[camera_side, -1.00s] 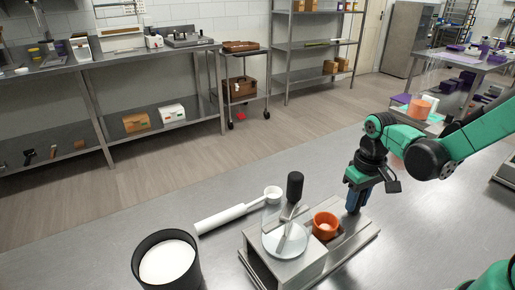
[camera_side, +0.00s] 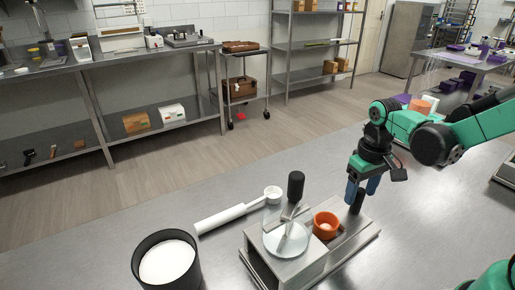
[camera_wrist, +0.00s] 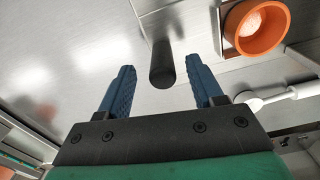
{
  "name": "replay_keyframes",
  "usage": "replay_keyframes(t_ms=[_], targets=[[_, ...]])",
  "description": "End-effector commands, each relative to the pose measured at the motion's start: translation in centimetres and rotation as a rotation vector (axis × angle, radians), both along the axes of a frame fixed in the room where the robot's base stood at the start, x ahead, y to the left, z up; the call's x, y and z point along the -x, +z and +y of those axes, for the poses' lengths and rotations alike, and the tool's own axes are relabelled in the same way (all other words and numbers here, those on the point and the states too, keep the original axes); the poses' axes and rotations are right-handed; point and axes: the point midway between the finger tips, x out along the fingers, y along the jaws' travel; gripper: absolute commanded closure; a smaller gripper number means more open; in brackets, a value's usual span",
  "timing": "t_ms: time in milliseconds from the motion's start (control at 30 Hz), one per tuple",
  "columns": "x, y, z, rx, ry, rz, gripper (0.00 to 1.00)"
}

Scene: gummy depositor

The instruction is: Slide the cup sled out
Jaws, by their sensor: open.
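The orange cup (camera_side: 326,225) sits upright on the cup sled (camera_side: 340,238), at the right of the metal depositor (camera_side: 300,268). A black upright handle (camera_side: 357,201) stands at the sled's outer right end. My gripper (camera_side: 362,196) is open above the handle, its blue fingers spread and holding nothing. In the wrist view the handle (camera_wrist: 162,62) shows between and beyond the two fingertips (camera_wrist: 166,78), apart from both. The orange cup (camera_wrist: 256,28) is at the upper right there, with pale contents. The sled's inner part is hidden by the depositor.
A clear hopper (camera_side: 287,238) and a black-knobbed lever (camera_side: 295,186) top the depositor. A white ladle (camera_side: 235,213) lies behind it. A dark pot of white material (camera_side: 167,262) stands at the left. The table right of the sled is clear.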

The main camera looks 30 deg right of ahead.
Motion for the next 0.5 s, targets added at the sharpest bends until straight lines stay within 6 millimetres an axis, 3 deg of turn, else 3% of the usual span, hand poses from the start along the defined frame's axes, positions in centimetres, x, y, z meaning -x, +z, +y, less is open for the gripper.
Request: replay_keyframes(t_ms=[200, 500], targets=[[0.0, 2.4, 0.0, 0.001, -0.001, 0.0, 0.4], [0.0, 3.3, 0.0, 0.001, -0.001, 0.0, 0.4]])
